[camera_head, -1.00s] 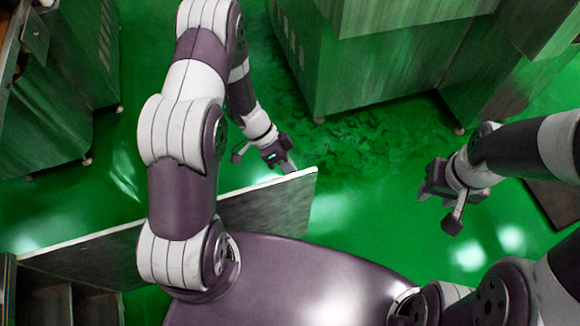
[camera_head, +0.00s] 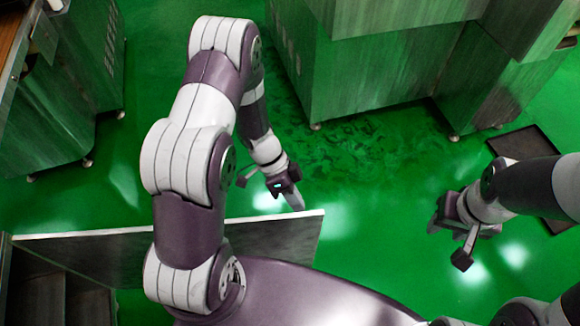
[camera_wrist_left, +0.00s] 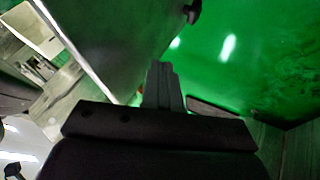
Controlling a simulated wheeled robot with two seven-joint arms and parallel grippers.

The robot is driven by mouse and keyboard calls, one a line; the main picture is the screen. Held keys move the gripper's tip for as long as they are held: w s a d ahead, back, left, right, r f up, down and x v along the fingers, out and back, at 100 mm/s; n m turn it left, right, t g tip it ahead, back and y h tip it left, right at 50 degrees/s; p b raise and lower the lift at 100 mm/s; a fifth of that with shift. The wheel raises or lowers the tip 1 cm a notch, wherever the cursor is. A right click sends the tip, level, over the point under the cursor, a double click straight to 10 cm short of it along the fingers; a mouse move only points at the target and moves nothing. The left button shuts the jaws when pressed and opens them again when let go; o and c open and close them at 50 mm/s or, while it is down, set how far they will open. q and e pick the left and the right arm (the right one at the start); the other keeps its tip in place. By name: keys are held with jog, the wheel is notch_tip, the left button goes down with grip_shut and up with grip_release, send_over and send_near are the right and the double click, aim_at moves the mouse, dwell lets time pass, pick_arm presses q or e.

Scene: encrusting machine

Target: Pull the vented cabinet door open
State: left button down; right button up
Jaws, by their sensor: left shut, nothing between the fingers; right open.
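The cabinet door (camera_head: 275,240) is a grey panel with a pale top edge. It stands swung well out from the cabinet (camera_head: 60,290) at lower left, its free end near the picture's middle. My left arm crosses in front of part of it. My left gripper (camera_head: 292,198) is shut and empty, just beyond the door's free end; I cannot tell whether it touches. Its closed fingers show in the left wrist view (camera_wrist_left: 163,88), near a dark greenish panel. The vents and handle are not clear in the head view. My right gripper (camera_head: 440,222) is open and empty over the floor.
A large metal machine (camera_head: 380,80) stands at the back, and another metal cabinet (camera_head: 60,110) at the left. A dark flat mat or plate (camera_head: 530,165) lies on the floor at right. The green floor (camera_head: 370,190) between is clear.

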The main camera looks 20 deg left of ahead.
pick_arm(q)
jog(key=shift+s+d+r, duration=0.1)
jog(key=shift+s+d, duration=0.05)
jog(key=p+v, duration=0.3)
jog(key=v, duration=0.9)
jog(key=shift+a+r, duration=0.25)
